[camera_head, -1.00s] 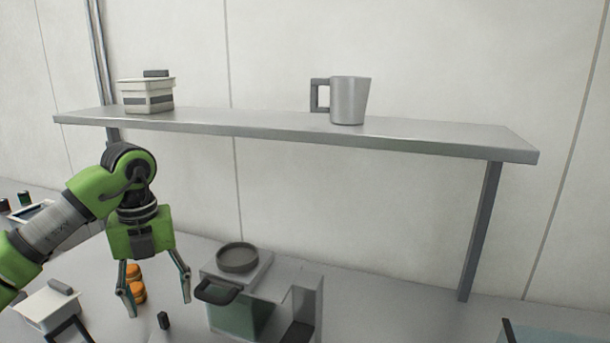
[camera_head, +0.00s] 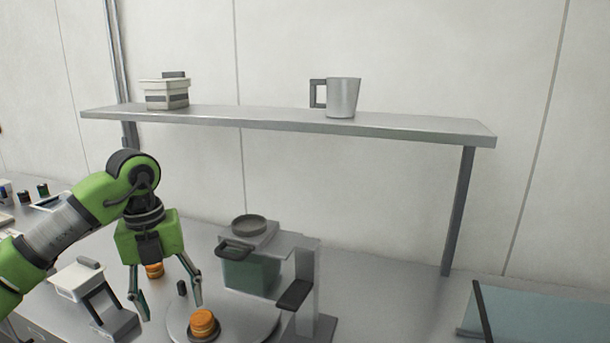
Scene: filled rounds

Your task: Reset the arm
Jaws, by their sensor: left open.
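My left arm comes in from the left in green and grey. Its left gripper (camera_head: 172,300) points down and is open, with nothing between its fingers. It hangs above the counter, left of the grey machine with a green tank (camera_head: 252,277). An orange round item (camera_head: 203,322) sits on a round plate (camera_head: 262,327) just right of the fingers. Another orange item (camera_head: 154,270) shows behind the gripper, partly hidden by it. My right gripper is not in view.
A shelf (camera_head: 400,127) spans above the counter, holding a grey mug (camera_head: 343,98) and a white lidded box (camera_head: 166,94). A white container (camera_head: 78,280) stands at the left. A glassy panel (camera_head: 535,318) lies at the right. The counter between machine and panel is clear.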

